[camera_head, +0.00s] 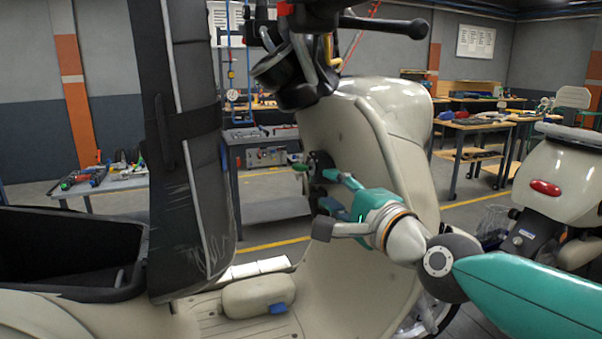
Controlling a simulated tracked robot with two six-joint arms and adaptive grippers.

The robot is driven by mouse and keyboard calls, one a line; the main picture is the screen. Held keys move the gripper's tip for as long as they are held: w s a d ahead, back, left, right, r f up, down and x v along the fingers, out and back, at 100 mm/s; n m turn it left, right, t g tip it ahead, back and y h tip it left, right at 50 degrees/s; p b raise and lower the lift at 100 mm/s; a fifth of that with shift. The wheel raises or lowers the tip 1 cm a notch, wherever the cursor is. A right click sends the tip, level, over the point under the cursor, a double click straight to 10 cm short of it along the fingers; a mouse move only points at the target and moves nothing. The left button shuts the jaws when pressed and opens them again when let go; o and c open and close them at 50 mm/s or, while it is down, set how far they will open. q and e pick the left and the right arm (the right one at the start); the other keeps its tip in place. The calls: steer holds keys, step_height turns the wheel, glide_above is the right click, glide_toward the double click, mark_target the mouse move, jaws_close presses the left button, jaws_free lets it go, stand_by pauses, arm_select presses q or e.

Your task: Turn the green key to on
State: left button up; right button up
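A small green key (300,168) shows at the inner side of the cream scooter's front shield (375,130), beside a dark round part that looks like the lock. My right gripper (324,190) comes in from the right, just right of and below the key. Its teal and dark fingers are apart, with nothing visible between them. The fingertips are close to the key but do not appear to hold it. The key's exact angle is too small to tell. My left gripper is not in view.
The scooter's dark raised seat (190,150) stands left of the key, above an open storage bin (65,245). The handlebar (385,25) is overhead. Workbenches stand behind, and another scooter (545,185) is at the right.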

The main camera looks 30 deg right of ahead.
mark_target(302, 171)
steer(key=w, duration=0.4)
steer(key=w+d, duration=0.1)
steer(key=w, duration=0.3)
steer(key=w+p, duration=0.1)
steer(key=w, duration=0.3)
steer(key=shift+w+d+r, duration=0.1)
steer(key=shift+w+d, duration=0.05)
steer(key=shift+d, duration=0.05)
jaws_close()
steer(key=c, duration=0.7)
jaws_free()
jaws_close()
